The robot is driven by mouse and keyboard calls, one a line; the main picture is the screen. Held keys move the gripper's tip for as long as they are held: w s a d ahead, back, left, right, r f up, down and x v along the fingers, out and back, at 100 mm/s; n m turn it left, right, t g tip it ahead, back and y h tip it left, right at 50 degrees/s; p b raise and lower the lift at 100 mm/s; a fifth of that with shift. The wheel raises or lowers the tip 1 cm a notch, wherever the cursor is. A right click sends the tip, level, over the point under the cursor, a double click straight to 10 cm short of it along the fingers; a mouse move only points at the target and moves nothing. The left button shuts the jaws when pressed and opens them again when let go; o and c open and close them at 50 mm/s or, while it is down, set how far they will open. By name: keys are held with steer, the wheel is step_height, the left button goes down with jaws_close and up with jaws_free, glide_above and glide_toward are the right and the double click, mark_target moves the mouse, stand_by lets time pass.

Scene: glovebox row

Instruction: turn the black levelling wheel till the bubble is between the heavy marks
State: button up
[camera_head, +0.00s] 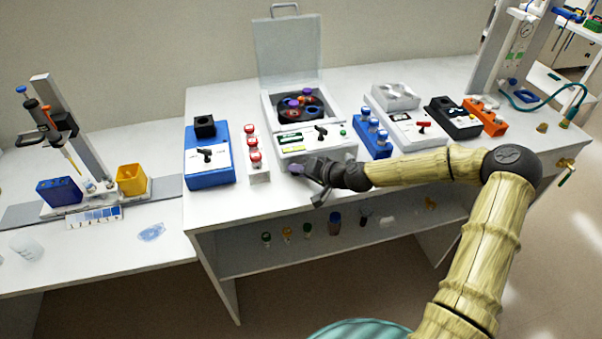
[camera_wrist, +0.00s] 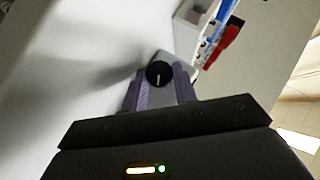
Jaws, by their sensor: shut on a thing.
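The black levelling wheel (camera_wrist: 158,73) shows in the wrist view as a round knob with a white line on its face. My gripper (camera_wrist: 160,86) is shut on it, a purple finger at each side. In the head view my gripper (camera_head: 297,169) is at the lower front of the white centrifuge (camera_head: 318,153) and hides the wheel. The centrifuge has its lid (camera_head: 287,48) raised and a dark rotor (camera_head: 302,103) with coloured tubes inside. A yellow-green strip (camera_head: 291,149) shows on its panel. I cannot make out a bubble or heavy marks.
A blue box (camera_head: 208,172) and a rack of red-capped tubes (camera_head: 255,158) stand left of the centrifuge. A blue tube rack (camera_head: 373,143) and a white device (camera_head: 405,128) stand to its right. Several small bottles stand on the shelf (camera_head: 270,258) below.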

steer(key=o, duration=1)
steer(key=shift+d+f, duration=0.1)
steer(key=shift+f, duration=0.05)
